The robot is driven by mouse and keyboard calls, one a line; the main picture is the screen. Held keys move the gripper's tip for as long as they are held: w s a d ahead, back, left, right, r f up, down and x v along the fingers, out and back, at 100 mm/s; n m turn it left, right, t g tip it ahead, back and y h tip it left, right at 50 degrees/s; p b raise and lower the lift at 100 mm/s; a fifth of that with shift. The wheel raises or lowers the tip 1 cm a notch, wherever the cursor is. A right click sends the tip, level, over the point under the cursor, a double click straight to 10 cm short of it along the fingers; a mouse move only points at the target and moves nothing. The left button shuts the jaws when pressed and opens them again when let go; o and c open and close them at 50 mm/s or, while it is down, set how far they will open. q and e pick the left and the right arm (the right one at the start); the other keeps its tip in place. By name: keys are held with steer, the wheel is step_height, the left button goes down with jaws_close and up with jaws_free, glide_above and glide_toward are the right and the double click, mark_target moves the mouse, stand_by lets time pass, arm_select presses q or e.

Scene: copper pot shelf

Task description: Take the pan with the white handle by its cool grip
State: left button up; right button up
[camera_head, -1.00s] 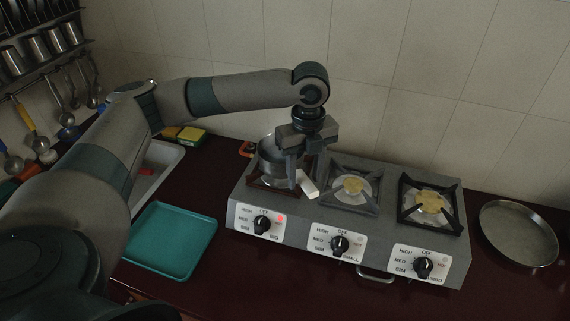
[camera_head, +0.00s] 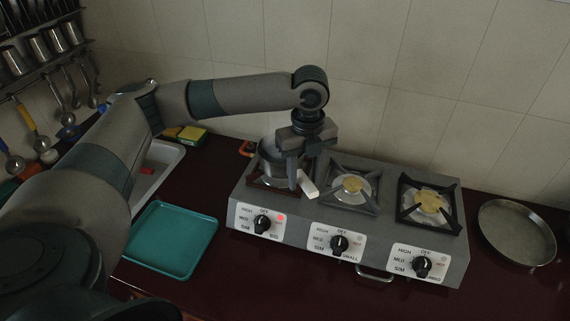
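A metal pan (camera_head: 268,160) sits on the left burner of the grey stove. Its white handle (camera_head: 308,186) points to the front right. My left gripper (camera_head: 297,180) reaches down from above, its fingers at the handle near the pan's rim. The gripper hides part of the pan and the inner part of the handle. I cannot tell whether the fingers are closed on the handle or only around it. My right gripper is not in view.
The stove (camera_head: 290,229) has two empty burners at the middle and right. A red light (camera_head: 282,217) glows by the left knob. A teal tray (camera_head: 171,240) lies left of the stove, and a shallow round pan (camera_head: 517,232) lies at the right. A tiled wall stands behind.

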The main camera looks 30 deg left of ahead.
arm_select(q)
jaws_close()
steer(key=shift+r, duration=0.1)
stand_by(1.1)
